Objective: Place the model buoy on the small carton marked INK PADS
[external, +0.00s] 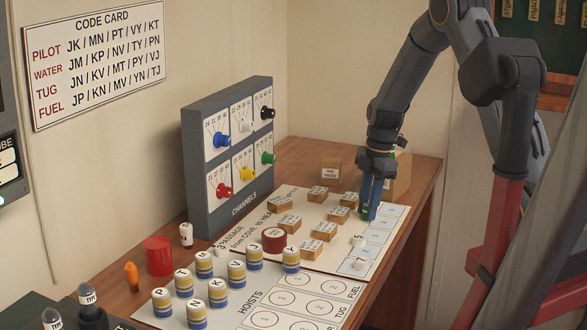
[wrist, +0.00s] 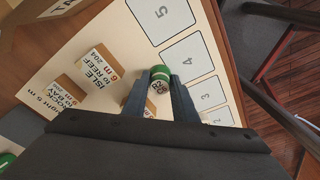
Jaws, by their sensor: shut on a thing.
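My gripper (external: 369,212) is pointed down at the right part of the passage board, by its numbered squares. In the wrist view its two dark fingers are shut on a small green-and-white cylinder with lettering (wrist: 160,76), which looks like the model buoy. In the external view only a bit of green shows at the fingertips. I cannot tell whether it touches the board. The small carton marked INK PADS (external: 331,170) stands on the desk beyond the board's far edge, left of and behind my gripper. Its top looks bare.
Several labelled wooden blocks (external: 289,223) stand on the board (external: 322,258), close left of my gripper. A larger carton (external: 399,176) is behind my gripper. A red disc piece (external: 273,239), striped cylinders (external: 237,273) and the channels panel (external: 228,150) are further left.

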